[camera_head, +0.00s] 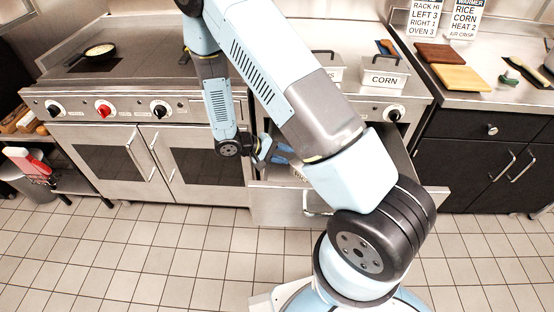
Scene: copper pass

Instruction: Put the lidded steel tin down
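A lidded steel tin labelled CORN (384,78) stands upright on the steel top at right of centre, its handle up. A second steel tin (333,72) stands left of it, partly hidden by my arm; only the end of its label shows. My gripper (272,154) is small in view, low at the left end of an open drawer (275,190) below the steel top. Blue pieces and a pale labelled edge show beside it, mostly hidden behind my arm. I cannot tell whether my gripper holds anything or how far its fingers are apart.
A griddle with a small pan (99,51) is at left, above closed oven doors (110,158). A brown board (440,54) and a yellow board (461,77) lie on the right counter, near two signs. The tiled floor (150,250) is clear in front.

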